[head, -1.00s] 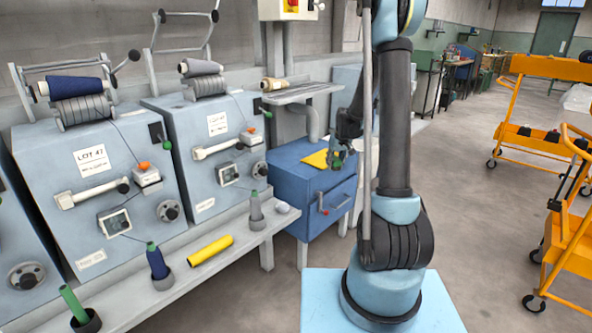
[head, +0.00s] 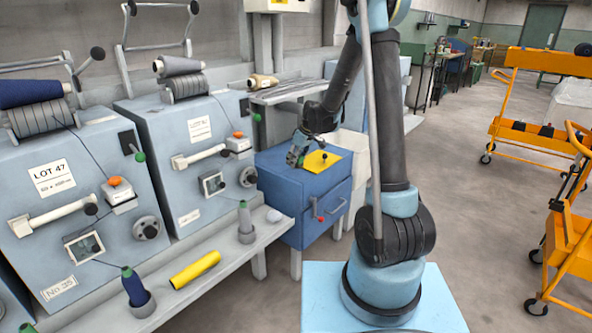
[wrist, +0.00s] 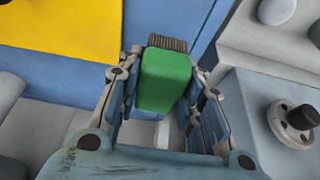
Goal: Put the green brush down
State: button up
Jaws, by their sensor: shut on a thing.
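The green brush (wrist: 164,82) is between the fingers of my gripper (wrist: 164,62) in the wrist view, with its dark bristles at the far end. My gripper is shut on it. In the head view my gripper (head: 297,154) is over the left part of the blue cabinet's top (head: 272,167), left of the yellow sheet (head: 316,163). The yellow sheet also shows at the upper left of the wrist view (wrist: 70,25). The brush is too small to make out clearly in the head view. I cannot tell the height of the gap below it.
A grey machine ledge (head: 222,255) runs left of the cabinet, holding a yellow tube (head: 195,270) and spindles. Grey winding machines (head: 190,150) stand behind it. A grey shelf (head: 290,90) is behind the cabinet. Orange trolleys (head: 545,135) stand far right, with open floor between.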

aim_at(296, 167)
jog(key=shift+f, duration=2.15)
jog(key=shift+s+f, duration=0.1)
jog(key=shift+f, duration=0.05)
jog(key=o, duration=1)
jog(key=shift+f, duration=0.1)
